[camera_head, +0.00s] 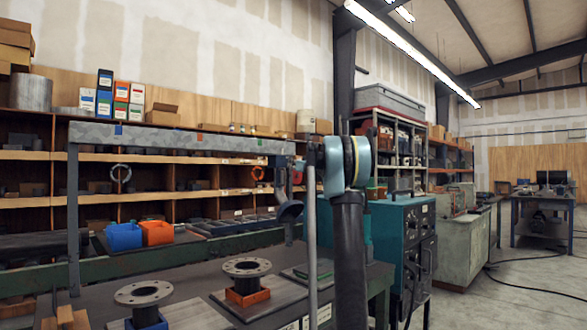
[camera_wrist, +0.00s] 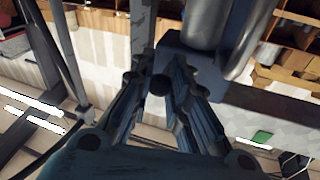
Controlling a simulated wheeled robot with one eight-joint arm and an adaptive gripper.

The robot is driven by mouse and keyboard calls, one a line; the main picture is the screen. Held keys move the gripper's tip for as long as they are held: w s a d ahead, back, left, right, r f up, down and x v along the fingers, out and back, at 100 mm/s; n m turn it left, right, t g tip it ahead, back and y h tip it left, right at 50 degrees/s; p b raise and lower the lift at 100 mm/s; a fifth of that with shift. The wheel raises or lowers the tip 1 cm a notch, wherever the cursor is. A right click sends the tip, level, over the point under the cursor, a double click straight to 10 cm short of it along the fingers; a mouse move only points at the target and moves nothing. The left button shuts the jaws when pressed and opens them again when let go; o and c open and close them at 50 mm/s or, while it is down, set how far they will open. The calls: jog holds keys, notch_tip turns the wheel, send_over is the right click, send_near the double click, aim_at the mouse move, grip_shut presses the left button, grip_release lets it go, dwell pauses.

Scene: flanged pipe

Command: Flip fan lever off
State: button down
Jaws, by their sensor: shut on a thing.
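In the wrist view, the two ridged fingers of my gripper (camera_wrist: 158,80) come up from the bottom and converge on a small dark round knob (camera_wrist: 158,86). The knob sits between the fingertips, which are closed on it. I take it to be the end of the fan lever; the rest of the lever is hidden or too dark to tell. Grey metal pipework (camera_wrist: 212,25) is close beyond the right finger. In the head view, my arm stands upright right of centre, and I cannot make out the gripper or the lever there.
Two flanged pipe pieces (camera_head: 143,293) (camera_head: 246,267) stand on the front bench. A grey overhead frame (camera_head: 180,135) spans it, with a dark funnel-shaped hood (camera_head: 288,210) near its right end. A teal machine cabinet (camera_head: 400,235) stands right of my arm. Open floor (camera_head: 520,280) lies farther right.

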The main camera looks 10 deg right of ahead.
jog(key=shift+w+f+m+t+y, duration=0.1)
jog(key=shift+f+m+t+y, duration=0.45)
jog(key=shift+t, duration=0.95)
jog(key=shift+f+t+h, duration=0.25)
jog(key=shift+t+h, duration=0.05)
jog(key=shift+h, duration=0.05)
jog(key=c, duration=1.5)
grip_release()
jog(key=v, duration=1.2)
jog(key=shift+w+f, duration=0.1)
